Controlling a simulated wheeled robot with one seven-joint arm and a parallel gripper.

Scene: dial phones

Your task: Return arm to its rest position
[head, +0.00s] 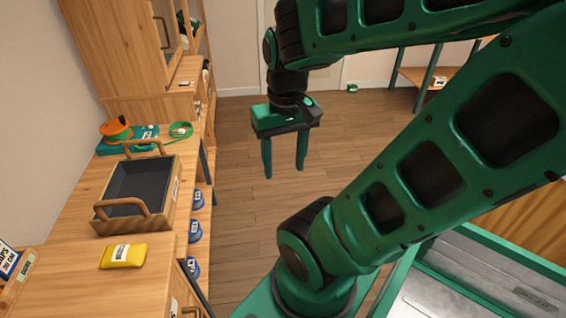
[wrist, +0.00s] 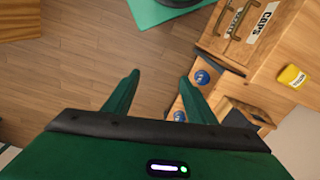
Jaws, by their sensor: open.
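My gripper (head: 285,157) hangs from my green arm above the wooden floor in the head view, fingers pointing down. The two fingers are apart with nothing between them. In the wrist view my gripper (wrist: 160,88) also shows open and empty, with bare floor beyond the fingers. It is to the right of the workbench and touches nothing that I can see.
A wooden workbench (head: 88,195) runs along the left, with a handled tray (head: 178,200), a yellow packet (head: 122,256) and an orange reel (head: 116,129). Blue round items (head: 195,232) sit on shelves below. The floor (head: 240,215) around my gripper is clear.

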